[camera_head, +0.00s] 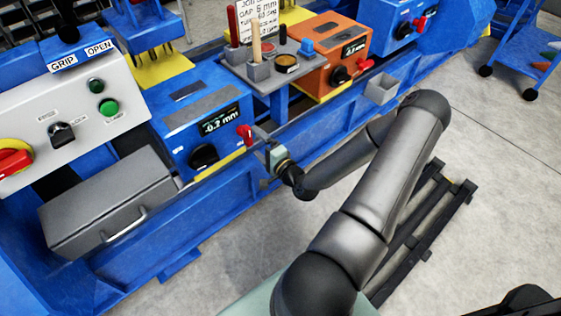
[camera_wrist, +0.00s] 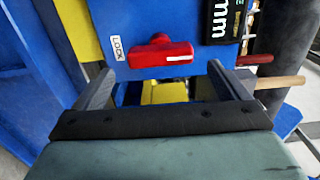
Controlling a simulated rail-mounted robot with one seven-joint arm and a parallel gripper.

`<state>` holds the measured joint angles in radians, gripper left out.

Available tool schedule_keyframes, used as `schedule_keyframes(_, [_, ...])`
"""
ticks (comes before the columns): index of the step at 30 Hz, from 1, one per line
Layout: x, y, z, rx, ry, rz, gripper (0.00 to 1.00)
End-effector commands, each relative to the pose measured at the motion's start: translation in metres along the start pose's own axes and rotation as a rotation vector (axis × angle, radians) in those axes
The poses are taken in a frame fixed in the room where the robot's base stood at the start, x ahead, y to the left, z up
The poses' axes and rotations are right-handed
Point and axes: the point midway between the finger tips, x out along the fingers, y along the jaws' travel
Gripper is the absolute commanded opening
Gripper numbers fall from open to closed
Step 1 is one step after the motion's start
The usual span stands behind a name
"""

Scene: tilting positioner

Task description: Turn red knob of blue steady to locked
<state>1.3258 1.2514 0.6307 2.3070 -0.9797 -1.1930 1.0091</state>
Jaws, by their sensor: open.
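The blue steady (camera_head: 176,133) stands in the middle left of the head view, with a display reading -0.2 mm and a black knob (camera_head: 204,157) on its front. Its red knob (camera_head: 244,132) is at the front's right end. In the wrist view the red knob (camera_wrist: 160,52) lies sideways, its white mark at the right end, away from the LOCK label (camera_wrist: 117,48) on the left. My gripper (camera_wrist: 164,82) is open and empty, its fingers spread on either side below the knob, apart from it. In the head view my gripper (camera_head: 262,138) is just right of the knob.
An orange steady (camera_head: 318,57) and another blue one (camera_head: 390,20) stand farther along the bed, each with a red knob. A grey tool stand (camera_head: 262,80) is between. A grey box (camera_head: 110,205) and a control panel (camera_head: 60,125) are at left.

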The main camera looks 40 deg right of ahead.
Motion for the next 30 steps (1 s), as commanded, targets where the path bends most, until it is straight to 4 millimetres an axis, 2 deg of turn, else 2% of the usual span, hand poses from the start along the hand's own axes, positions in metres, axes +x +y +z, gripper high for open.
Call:
schedule_keyframes(3, [-0.032,-0.002,-0.001,0.002,0.003,0.002,0.95])
schedule_keyframes(9, [-0.079,-0.001,-0.001,0.001,0.004,0.002,0.95])
schedule_keyframes(15, [-0.109,-0.001,0.0,0.001,0.002,0.001,0.95])
schedule_keyframes(21, [-0.12,0.0,0.0,0.0,0.0,0.0,0.95])
schedule_keyframes(30, [-0.12,0.0,0.0,0.001,0.0,0.0,0.95])
